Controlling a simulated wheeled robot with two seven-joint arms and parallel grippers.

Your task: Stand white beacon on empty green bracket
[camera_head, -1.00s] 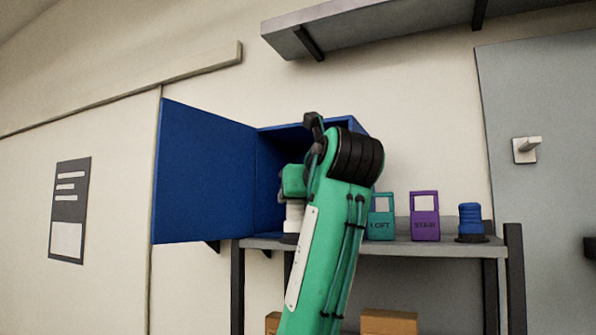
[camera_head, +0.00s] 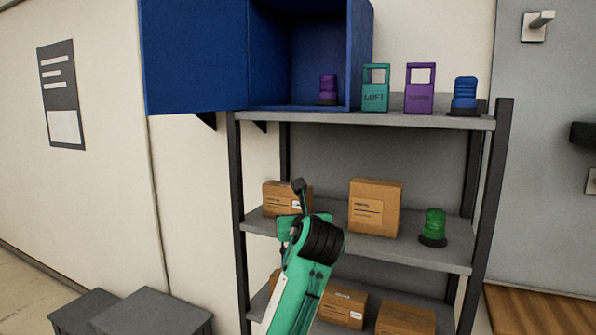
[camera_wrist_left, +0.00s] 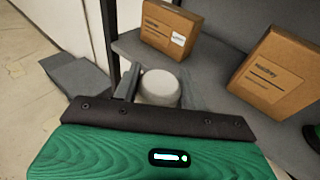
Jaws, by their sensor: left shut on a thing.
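The white beacon (camera_wrist_left: 160,88) is between the fingers of my left gripper (camera_wrist_left: 160,98) in the left wrist view. The gripper is shut on it, and only its pale rounded top shows. In the head view my arm mostly hides the left gripper (camera_head: 289,227), in front of the middle shelf; the beacon cannot be made out there. A teal-green holder marked LOFT (camera_head: 375,99) stands upright on the top shelf, beside a purple holder (camera_head: 420,99). I cannot tell whether the LOFT holder is the green bracket. My right gripper is not in view.
A purple beacon (camera_head: 328,87) stands in the open blue cabinet (camera_head: 195,55). A blue beacon (camera_head: 465,94) is on the top shelf (camera_head: 380,121). A green beacon (camera_head: 433,224) and cardboard boxes (camera_head: 375,206) occupy the middle shelf (camera_head: 335,233). Grey steps (camera_head: 150,312) stand at lower left.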

